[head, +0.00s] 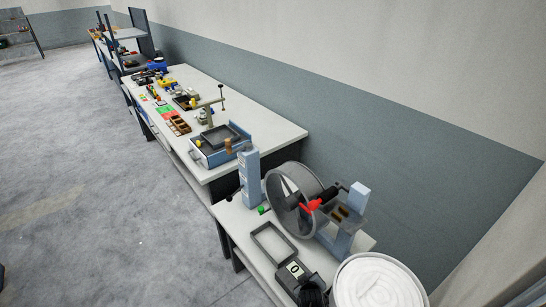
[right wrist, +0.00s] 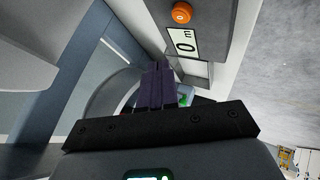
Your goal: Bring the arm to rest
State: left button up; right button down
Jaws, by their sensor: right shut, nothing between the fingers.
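My right gripper (right wrist: 156,85) shows in the right wrist view, its dark fingers shut together with nothing between them. Past the fingertips is a grey drum rim (right wrist: 97,97), partly hidden by the gripper. A dark counter box (right wrist: 217,17) with an orange knob (right wrist: 181,13) and a display reading "0 m" is just beyond the fingers, apart from them. In the head view the right gripper cannot be made out clearly; a dark rounded shape is at the bottom edge beside the counter box (head: 288,281). My left gripper is in neither view.
In the head view a drum carder (head: 283,205) with red and black parts stands on the near table (head: 239,222). An empty dark frame (head: 273,243) and a white bin (head: 376,285) are close by. A long cluttered bench (head: 263,129) runs behind. The floor at left is clear.

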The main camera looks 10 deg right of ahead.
jog(key=s+r+m+g+y, duration=0.2)
jog(key=s+g+y, duration=0.1)
jog(key=s, duration=1.3)
jog(key=s+d+r+m+g, duration=0.1)
jog(key=s+d+r, duration=0.1)
jog(key=s+r, duration=0.6)
jog(key=s+d+r+m+g, duration=0.15)
jog(key=s+r, duration=0.35)
jog(key=s, duration=0.6)
pick_arm(q)
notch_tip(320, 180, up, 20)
jog(key=p, duration=2)
pick_arm(e)
notch_tip(320, 180, up, 19)
jog(key=shift+w+d+n, duration=0.2)
jog(key=shift+w+n, duration=0.15)
jog(key=shift+n, duration=0.1)
jog(key=shift+t, duration=0.25)
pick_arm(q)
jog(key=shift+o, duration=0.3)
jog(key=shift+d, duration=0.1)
